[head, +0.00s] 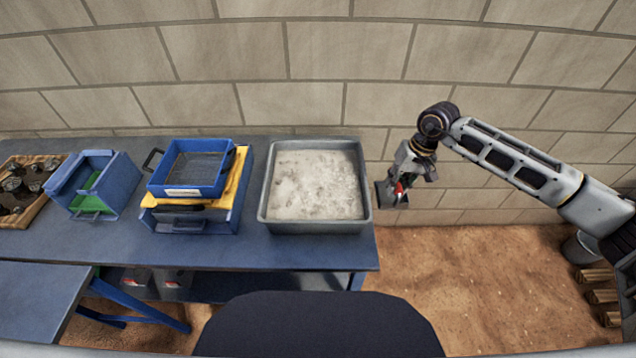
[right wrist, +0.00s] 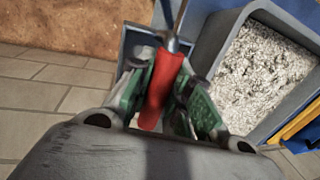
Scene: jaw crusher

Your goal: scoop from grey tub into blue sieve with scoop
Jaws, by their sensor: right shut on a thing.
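My right gripper (head: 403,180) is shut on the red handle of the scoop (head: 385,194), just right of the grey tub and off the table's right end. In the right wrist view the red handle (right wrist: 160,88) sits between the green-sided fingers; the scoop's pan is partly hidden behind them. The grey tub (head: 316,227) holds pale, crushed grit and stands at the table's right end. The blue sieve (head: 213,191), with a dark mesh floor, rests on a yellow frame left of the tub. Whether the scoop holds grit I cannot tell. My left gripper is out of view.
The yellow frame (head: 238,183) lies over a blue box (head: 163,222). Further left are a blue crusher-like bin (head: 118,190) with green inside and a wooden tray (head: 45,202) of dark rocks. A brick wall (head: 320,60) stands behind the blue table (head: 300,252).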

